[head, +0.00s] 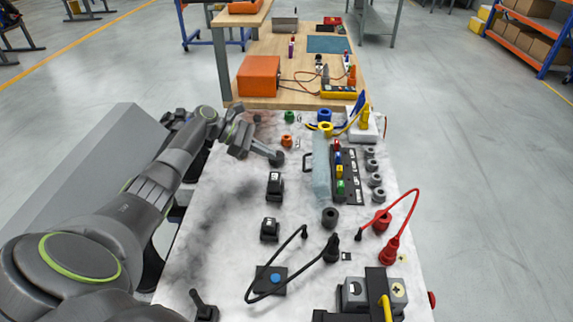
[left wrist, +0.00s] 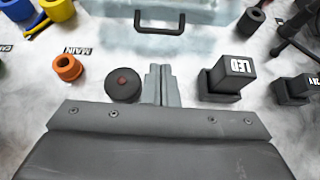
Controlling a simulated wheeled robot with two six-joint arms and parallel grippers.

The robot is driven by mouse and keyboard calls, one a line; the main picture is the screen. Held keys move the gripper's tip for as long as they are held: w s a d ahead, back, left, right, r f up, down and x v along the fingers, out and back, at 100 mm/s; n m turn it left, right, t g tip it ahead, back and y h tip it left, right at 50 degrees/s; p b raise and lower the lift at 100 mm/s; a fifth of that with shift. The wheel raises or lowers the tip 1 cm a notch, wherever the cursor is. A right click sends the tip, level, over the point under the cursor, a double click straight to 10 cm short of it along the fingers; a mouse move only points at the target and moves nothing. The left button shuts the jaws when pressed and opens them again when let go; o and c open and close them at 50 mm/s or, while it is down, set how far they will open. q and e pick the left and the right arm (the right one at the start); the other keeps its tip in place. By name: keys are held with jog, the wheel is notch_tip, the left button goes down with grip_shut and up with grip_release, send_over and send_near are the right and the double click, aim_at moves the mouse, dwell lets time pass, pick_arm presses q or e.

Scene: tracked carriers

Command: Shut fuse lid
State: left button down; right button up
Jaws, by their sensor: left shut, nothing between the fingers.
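The fuse lid (head: 321,165) is a clear, pale blue panel with a black handle (head: 305,163) on its left edge. It lies open to the left of the black fuse block (head: 353,190), whose red, blue, yellow and green fuses are uncovered. In the left wrist view the lid's handle (left wrist: 160,22) shows at the top, with part of the clear lid (left wrist: 210,12) behind it. My left gripper (head: 277,158) is shut and empty, left of the handle and apart from it. Its closed fingertips (left wrist: 160,72) point toward the handle. My right gripper is not in view.
A black round knob (left wrist: 122,85) is close beside the left fingers, and the LED switch (left wrist: 228,78) is on their other side. An orange ring (head: 287,141) stands nearby. Grey round sockets (head: 377,180) line the fuse block's right side. Cables lie toward the near end.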

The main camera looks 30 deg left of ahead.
aim_at(294, 172)
pick_arm(q)
jog(key=x, duration=0.9)
jog(key=shift+d+f, duration=0.15)
jog(key=shift+d, duration=0.05)
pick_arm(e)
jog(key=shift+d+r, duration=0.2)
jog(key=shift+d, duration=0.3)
